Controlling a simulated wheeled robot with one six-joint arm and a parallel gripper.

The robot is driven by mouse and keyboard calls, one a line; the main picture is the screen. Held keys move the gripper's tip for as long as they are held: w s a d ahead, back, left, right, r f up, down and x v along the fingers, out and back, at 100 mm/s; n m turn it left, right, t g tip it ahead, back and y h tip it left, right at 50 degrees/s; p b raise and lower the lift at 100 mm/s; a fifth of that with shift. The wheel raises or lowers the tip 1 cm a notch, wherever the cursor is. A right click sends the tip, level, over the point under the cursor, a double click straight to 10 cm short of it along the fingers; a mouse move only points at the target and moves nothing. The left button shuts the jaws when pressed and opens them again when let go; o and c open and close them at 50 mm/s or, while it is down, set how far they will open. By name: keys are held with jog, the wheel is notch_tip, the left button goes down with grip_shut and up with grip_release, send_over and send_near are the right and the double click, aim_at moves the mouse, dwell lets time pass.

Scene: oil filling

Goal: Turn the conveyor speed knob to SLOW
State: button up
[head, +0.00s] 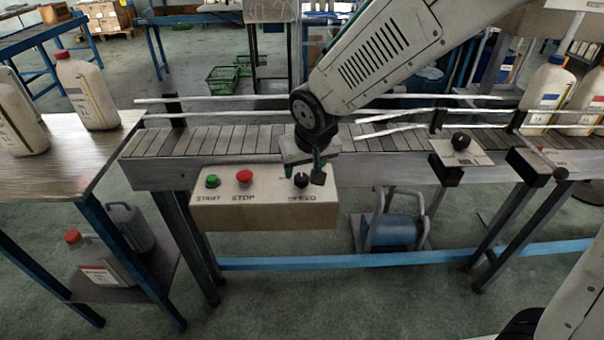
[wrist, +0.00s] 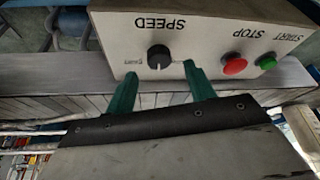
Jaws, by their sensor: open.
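The black speed knob (head: 301,180) is on the control box (head: 265,213), above the label SPEED. In the wrist view the knob (wrist: 159,57) shows upside down, with a faint line and small text beside it that I cannot read for certain. My gripper (head: 305,170) is over the box at the knob. In the wrist view its two green fingers (wrist: 158,80) are spread apart, one to each side of the knob and short of it or level with its edge. I cannot tell whether either finger touches the knob.
A green START button (head: 212,181) and a red STOP button (head: 244,177) sit left of the knob on the same box. The slatted conveyor (head: 220,142) with rails runs behind the box. A table (head: 70,165) with white jugs (head: 88,92) stands at left.

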aim_at(302, 177)
jog(key=shift+x, duration=1.9)
jog(key=c, duration=1)
jog(key=shift+o, duration=0.2)
jog(key=n+y, duration=0.1)
jog(key=n, duration=0.1)
jog(key=n+g+y, duration=0.1)
jog(key=n, duration=0.2)
jog(key=shift+w+d, duration=0.1)
jog(key=shift+d, duration=0.1)
jog(key=shift+w+n+g+y, duration=0.1)
jog(key=shift+n+g+y, duration=0.2)
jog(key=shift+n, duration=0.9)
jog(key=shift+n+g+y, duration=0.2)
jog(key=shift+n+g, duration=0.2)
jog(key=shift+n, duration=0.8)
